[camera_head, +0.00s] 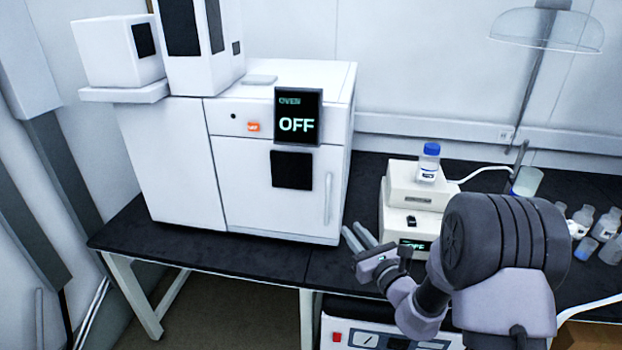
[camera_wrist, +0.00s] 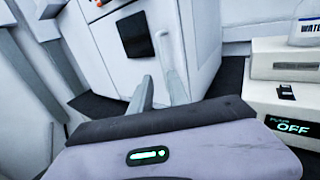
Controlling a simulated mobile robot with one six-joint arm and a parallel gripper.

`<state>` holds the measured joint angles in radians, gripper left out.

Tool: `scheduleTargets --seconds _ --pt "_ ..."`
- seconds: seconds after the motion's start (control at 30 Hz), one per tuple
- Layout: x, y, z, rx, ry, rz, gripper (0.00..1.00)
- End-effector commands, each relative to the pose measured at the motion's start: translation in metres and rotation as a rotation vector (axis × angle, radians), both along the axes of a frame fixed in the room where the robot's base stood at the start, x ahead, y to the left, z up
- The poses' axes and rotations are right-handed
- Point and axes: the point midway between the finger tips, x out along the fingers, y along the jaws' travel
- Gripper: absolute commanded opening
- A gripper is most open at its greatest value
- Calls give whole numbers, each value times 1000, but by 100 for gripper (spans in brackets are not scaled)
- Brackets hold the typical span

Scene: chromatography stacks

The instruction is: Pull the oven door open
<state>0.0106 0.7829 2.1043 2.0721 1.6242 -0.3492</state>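The white oven (camera_head: 230,150) stands on the dark bench with its display reading OFF. Its door (camera_head: 250,190) is closed and has a dark window and a vertical handle (camera_head: 328,198) near the right edge. My gripper (camera_head: 351,230) is to the right of the handle and lower in the head view, with its two fingers apart and nothing between them. In the wrist view, the handle (camera_wrist: 166,48) appears just beyond the fingertips (camera_wrist: 159,80). Contact with the handle is not visible.
A stacked white device (camera_head: 412,205) with a blue-capped bottle (camera_head: 429,162) on top stands right of the oven, close to my gripper. Several small bottles (camera_head: 583,216) are at the far right. Bare bench (camera_head: 240,258) lies in front of the oven.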

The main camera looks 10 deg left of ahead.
Motion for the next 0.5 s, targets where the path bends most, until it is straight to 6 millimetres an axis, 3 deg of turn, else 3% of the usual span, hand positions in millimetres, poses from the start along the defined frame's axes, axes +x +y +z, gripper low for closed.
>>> scheduleTargets --seconds 0.17,0.5 --pt "29 17 -3 2 -2 -5 21" --pt "112 69 -5 2 -1 -4 21"
